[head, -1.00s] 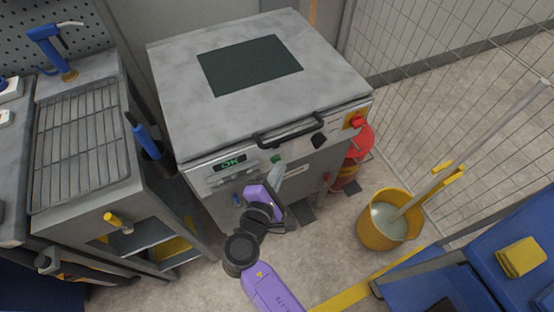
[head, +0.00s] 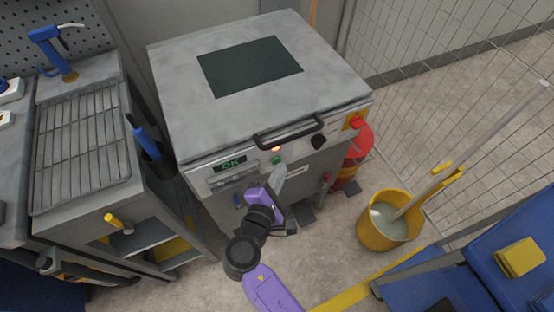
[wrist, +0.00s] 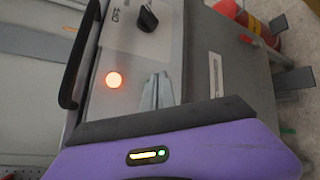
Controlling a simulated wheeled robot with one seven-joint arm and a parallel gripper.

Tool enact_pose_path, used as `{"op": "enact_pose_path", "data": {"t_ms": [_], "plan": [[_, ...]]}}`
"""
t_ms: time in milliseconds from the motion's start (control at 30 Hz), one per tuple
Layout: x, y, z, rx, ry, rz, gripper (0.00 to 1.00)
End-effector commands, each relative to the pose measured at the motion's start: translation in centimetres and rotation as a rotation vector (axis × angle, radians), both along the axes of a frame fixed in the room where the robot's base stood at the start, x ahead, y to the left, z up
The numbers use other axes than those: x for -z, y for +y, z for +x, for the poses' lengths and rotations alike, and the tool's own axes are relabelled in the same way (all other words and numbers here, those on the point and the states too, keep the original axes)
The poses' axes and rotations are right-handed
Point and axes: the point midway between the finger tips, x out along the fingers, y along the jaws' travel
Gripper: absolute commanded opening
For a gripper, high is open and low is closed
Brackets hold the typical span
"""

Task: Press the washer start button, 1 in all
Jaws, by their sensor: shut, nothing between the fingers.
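The washer (head: 180,95) is a grey box with a closed lid. Its front panel carries a green display reading "OK" (head: 230,164), a green button (head: 277,160), a glowing orange lamp (head: 276,149) and a black knob (head: 318,141). My gripper (head: 279,174) is shut and empty, just below the green button; whether it touches the panel I cannot tell. In the wrist view the fingers (wrist: 158,90) point at the panel, near the lit lamp (wrist: 114,79) and the knob (wrist: 147,18). The green button is not visible there.
A black handle (head: 290,133) juts out above the panel. A red and yellow switch (head: 355,121) and a red extinguisher (head: 359,142) are at the right. A yellow bucket (head: 388,228) stands on the floor, and a rack bench (head: 82,150) at the left.

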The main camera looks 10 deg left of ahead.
Motion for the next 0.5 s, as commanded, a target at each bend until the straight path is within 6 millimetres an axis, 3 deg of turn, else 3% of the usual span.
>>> {"op": "enact_pose_path", "data": {"t_ms": [500], "plan": [[-0.04,-0.56,-0.83,0.0,0.001,-0.001,0.0]]}}
